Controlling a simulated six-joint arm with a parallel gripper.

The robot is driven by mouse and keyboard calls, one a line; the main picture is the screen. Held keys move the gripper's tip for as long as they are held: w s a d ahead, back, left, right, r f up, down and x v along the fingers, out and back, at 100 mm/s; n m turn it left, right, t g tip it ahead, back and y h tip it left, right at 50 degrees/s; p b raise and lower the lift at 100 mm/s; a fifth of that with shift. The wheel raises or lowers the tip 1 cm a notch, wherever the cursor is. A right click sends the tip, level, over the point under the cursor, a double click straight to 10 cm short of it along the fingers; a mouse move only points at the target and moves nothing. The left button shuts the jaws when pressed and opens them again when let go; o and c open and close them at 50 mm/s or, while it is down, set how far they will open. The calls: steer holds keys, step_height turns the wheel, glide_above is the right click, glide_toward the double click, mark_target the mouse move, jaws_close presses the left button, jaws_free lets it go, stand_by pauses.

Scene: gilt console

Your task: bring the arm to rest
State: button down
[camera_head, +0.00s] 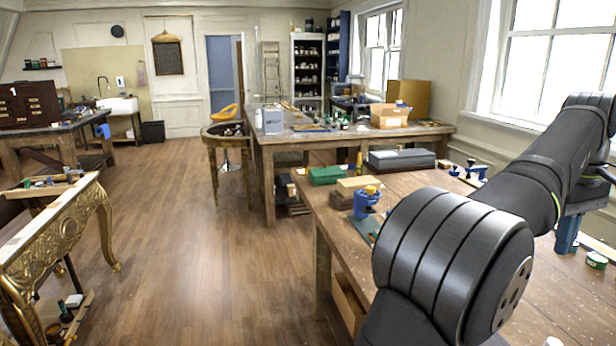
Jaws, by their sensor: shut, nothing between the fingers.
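My arm crosses the right side of the head view. A large dark ribbed joint of my arm (455,262) is in the lower right, close to the camera. A dark link runs from it up and right to another joint (590,108) near the right edge. My gripper is not in this view, so its fingers cannot be seen. The arm hides much of the wooden workbench (345,235) behind it.
The workbench holds a blue clamp-like tool (366,201), a green block (325,175) and a grey box (401,158). A larger table (275,140) stands behind. A gilt console (75,225) stands at left. Open wooden floor (190,250) lies between.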

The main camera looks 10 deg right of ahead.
glide_toward(556, 344)
steer(key=w+f, duration=0.3)
steer(key=shift+f, duration=0.1)
stand_by(0.5)
step_height(556, 344, up, 15)
steer(key=w, duration=0.2)
steer(key=s+f, duration=0.1)
steer(key=f, duration=0.5)
steer(key=s+f, duration=0.2)
steer(key=f, duration=0.4)
steer(key=s+f, duration=0.2)
steer(key=f, duration=0.3)
steer(key=shift+s+f, duration=0.25)
steer(key=shift+f, duration=0.15)
step_height(556, 344, up, 7)
steer(key=m, duration=0.1)
steer(key=shift+w, duration=0.5)
